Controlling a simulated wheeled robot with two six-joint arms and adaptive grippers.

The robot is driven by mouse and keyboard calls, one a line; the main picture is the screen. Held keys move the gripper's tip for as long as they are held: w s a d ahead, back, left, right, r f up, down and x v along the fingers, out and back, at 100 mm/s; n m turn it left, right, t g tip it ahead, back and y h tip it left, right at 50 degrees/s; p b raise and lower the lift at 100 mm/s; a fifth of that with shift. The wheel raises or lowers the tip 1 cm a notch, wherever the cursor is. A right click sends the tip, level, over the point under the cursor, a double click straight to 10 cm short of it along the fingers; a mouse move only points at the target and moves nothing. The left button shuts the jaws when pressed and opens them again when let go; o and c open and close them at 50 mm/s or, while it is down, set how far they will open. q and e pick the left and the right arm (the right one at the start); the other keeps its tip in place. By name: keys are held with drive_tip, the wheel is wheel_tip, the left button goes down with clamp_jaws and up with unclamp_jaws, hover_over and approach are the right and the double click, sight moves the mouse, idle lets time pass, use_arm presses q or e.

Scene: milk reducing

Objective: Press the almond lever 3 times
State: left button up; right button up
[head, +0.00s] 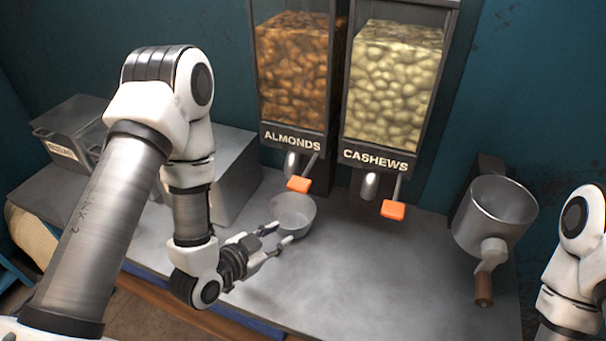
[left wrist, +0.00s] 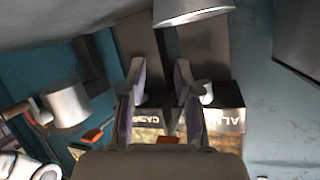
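The almond dispenser (head: 291,75) is a clear bin of brown nuts with an "ALMONDS" label. Its orange lever (head: 299,184) sticks out below the label, beside a metal spout. A metal bowl (head: 292,214) stands on the counter under that lever. My left gripper (head: 275,233) is open and empty at the bowl's near left side, below the almond lever. In the left wrist view, which looks upside down, its two fingers (left wrist: 161,80) are apart and the bowl (left wrist: 192,10) shows beyond them. My right gripper is out of view.
The cashew dispenser (head: 393,90) stands to the right, with its own orange lever (head: 393,210). A metal pot-like container (head: 495,215) with a wooden handle is at the right. Metal boxes (head: 75,130) stand at the left. The front middle of the counter (head: 350,270) is clear.

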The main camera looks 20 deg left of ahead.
use_arm(q)
clamp_jaws()
idle(1.0)
